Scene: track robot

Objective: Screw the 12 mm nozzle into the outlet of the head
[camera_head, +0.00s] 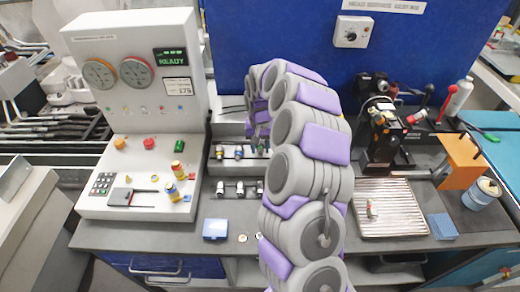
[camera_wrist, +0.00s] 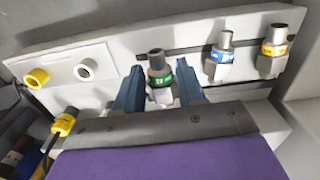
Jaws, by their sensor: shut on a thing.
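In the wrist view, my gripper (camera_wrist: 158,84) has its two blue fingers on either side of a green-banded nozzle (camera_wrist: 157,62) and is shut on it. The nozzle has a dark grey tip; the writing on its band is too small to read. It is at the grey rack (camera_wrist: 200,32); I cannot tell whether it is seated or lifted. A black machine (camera_head: 377,140) with red-knobbed levers, which may carry the head, stands right of my arm. I cannot make out its outlet.
A blue-banded nozzle (camera_wrist: 221,52) and a yellow-banded one (camera_wrist: 274,48) stand close to the right of my gripper. A yellow ring (camera_wrist: 37,77) and a white ring (camera_wrist: 86,68) are at left. A ribbed metal tray (camera_head: 405,218) lies before the machine. A control console (camera_head: 140,75) stands left.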

